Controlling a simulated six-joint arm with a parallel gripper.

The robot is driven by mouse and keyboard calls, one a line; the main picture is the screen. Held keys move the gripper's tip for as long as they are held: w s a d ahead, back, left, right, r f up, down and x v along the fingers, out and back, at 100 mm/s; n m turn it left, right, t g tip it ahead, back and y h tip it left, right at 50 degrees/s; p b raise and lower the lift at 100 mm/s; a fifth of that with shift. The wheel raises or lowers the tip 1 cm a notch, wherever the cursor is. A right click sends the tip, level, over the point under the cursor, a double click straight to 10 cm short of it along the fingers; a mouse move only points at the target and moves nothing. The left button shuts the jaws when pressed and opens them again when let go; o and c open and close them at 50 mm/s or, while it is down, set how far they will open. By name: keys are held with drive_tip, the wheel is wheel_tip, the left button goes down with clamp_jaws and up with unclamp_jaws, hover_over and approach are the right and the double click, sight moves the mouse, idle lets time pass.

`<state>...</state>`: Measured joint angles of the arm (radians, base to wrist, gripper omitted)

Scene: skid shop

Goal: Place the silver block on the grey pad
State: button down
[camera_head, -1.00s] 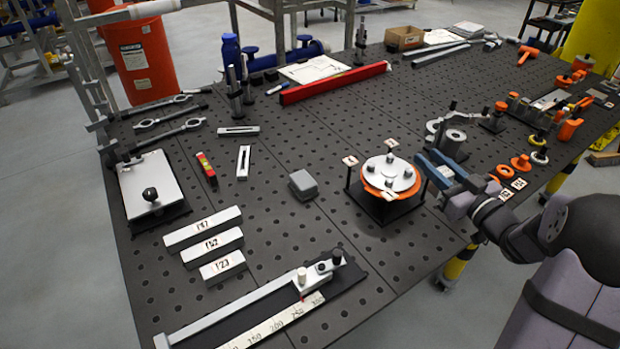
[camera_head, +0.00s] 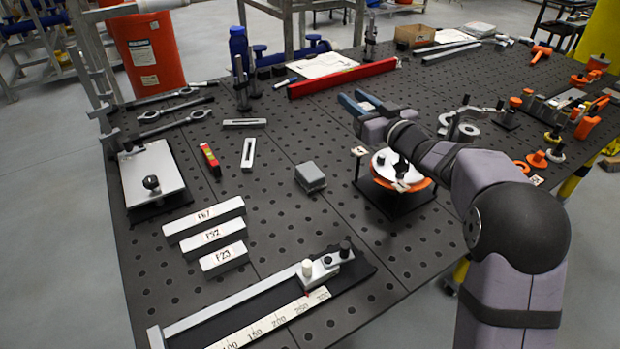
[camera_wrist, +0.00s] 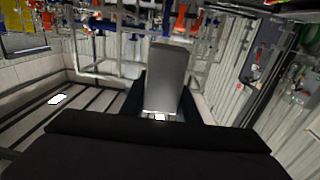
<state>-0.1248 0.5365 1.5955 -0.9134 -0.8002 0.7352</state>
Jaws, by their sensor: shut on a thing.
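My gripper (camera_head: 358,100) is raised over the middle of the table, its blue jaws pointing to the back left. In the wrist view the jaws (camera_wrist: 162,100) are shut on the silver block (camera_wrist: 168,72), a plain grey upright piece held between them. In the head view I cannot make out the block in the jaws.
The round orange-rimmed fixture (camera_head: 398,172) stands below my arm. Labelled bars (camera_head: 208,237) and a ruler slide (camera_head: 262,299) lie in front, a knobbed plate (camera_head: 150,172) at left. A red bar (camera_head: 342,78) lies behind. The perforated table (camera_head: 285,222) is bare around the grey piece.

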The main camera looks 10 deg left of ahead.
drive_tip(key=s+a+b, duration=0.1)
drive_tip(key=a+b, duration=0.1)
drive_tip(key=a, duration=1.1)
drive_tip(key=shift+n+g+y, duration=0.3)
drive_tip(key=shift+y, duration=0.1)
drive_tip(key=shift+f+p, duration=0.65)
drive_tip(key=shift+f, duration=6.45)
drive_tip(key=shift+f, duration=0.15)
drive_tip(key=c, duration=1.4)
unclamp_jaws()
drive_tip(key=shift+o, duration=0.2)
